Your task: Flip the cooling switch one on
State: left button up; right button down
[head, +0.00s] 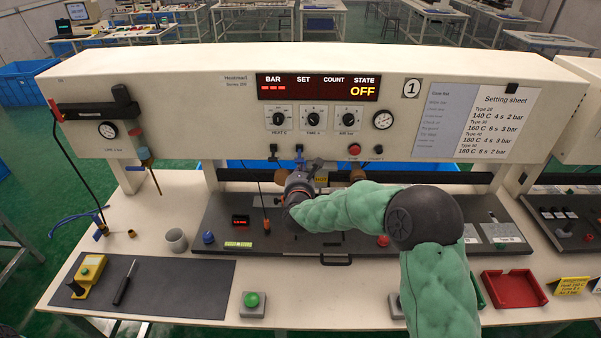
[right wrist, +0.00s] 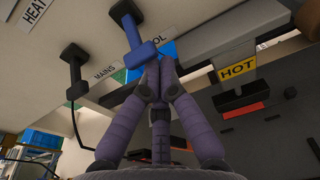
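The cooling switch is a blue lever (head: 299,149) under the front of the white machine. In the right wrist view the blue lever (right wrist: 135,42) hangs down beside a partly hidden label ending in "OL". My right gripper (head: 300,171) is below it, pointing up. In the right wrist view its purple fingers (right wrist: 157,72) are together with nothing between them, their tips right at the lever's lower end. I cannot tell whether they touch it. My left gripper is not in view.
A black mains lever (right wrist: 72,68) hangs close to the left. A plate marked HOT (right wrist: 238,69) is at the right. The machine's display (head: 318,87) reads OFF. A grey mat (head: 190,285) with a yellow box (head: 90,270) lies at the left front.

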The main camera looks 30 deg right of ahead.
aim_at(300, 161)
jog(key=shift+r, duration=0.1)
dwell(0.4)
jog(key=shift+s+r+g+p, duration=0.15)
jog(key=shift+g+p, duration=0.15)
jog(key=shift+p, duration=0.35)
jog(key=shift+a, duration=0.1)
jog(key=r+g+y+p, duration=0.1)
jog(key=g+p, duration=0.1)
jog(key=p, duration=0.4)
jog(key=r+g+y+p, duration=0.1)
jog(key=r+g+p, duration=0.1)
jog(key=p, duration=0.5)
jog(key=s+r+g+y+p, duration=0.1)
jog(key=g+y+p, duration=0.1)
jog(key=p, duration=0.5)
jog(key=shift+a+r, duration=0.15)
jog(key=shift+a, duration=0.15)
jog(key=shift+r+p, duration=0.35)
jog(key=shift+p, duration=0.45)
jog(key=shift+f, duration=0.2)
jog(key=shift+r, duration=0.1)
